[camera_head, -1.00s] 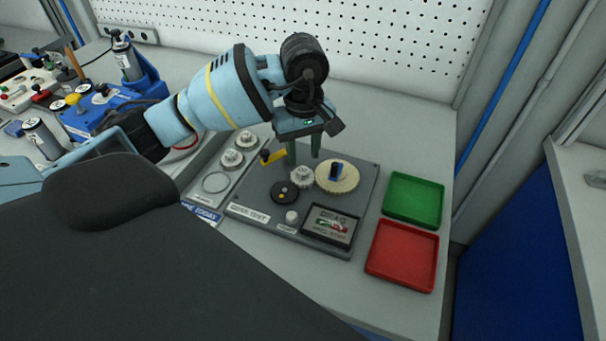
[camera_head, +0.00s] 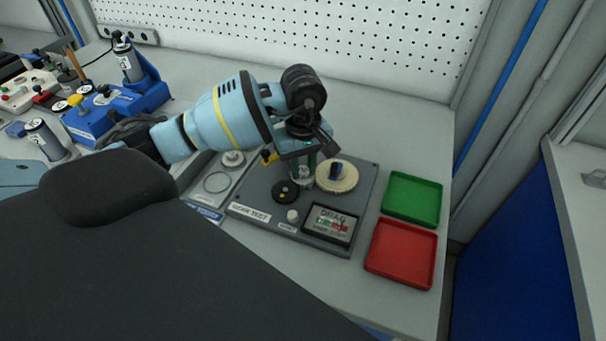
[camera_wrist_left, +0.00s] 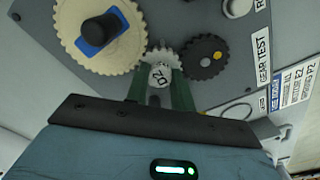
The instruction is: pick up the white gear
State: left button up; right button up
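The white gear (camera_head: 302,177) sits on the grey gear-test board (camera_head: 262,192), between a large cream gear (camera_head: 347,183) and a small black gear (camera_head: 285,191). My left gripper (camera_head: 304,170) points down at it from above. In the left wrist view the green fingers (camera_wrist_left: 160,80) stand on both sides of the white gear's marked hub (camera_wrist_left: 159,74) and appear closed against it. The gear's teeth (camera_wrist_left: 162,54) show just beyond the fingertips, beside both neighbouring gears. The fingers partly hide the gear in the head view. My right gripper is not in view.
A green tray (camera_head: 413,198) and a red tray (camera_head: 401,254) lie right of the board. A side plate (camera_head: 215,184) holds a white gear (camera_head: 233,159) at the left. A blue stand (camera_head: 117,108) is farther left. The bench behind the board is clear.

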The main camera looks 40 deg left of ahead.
aim_at(303, 169)
pick_arm(q)
jog(key=shift+r, duration=0.1)
notch_tip(303, 169, up, 10)
jog(key=shift+f, duration=0.1)
dwell(0.5)
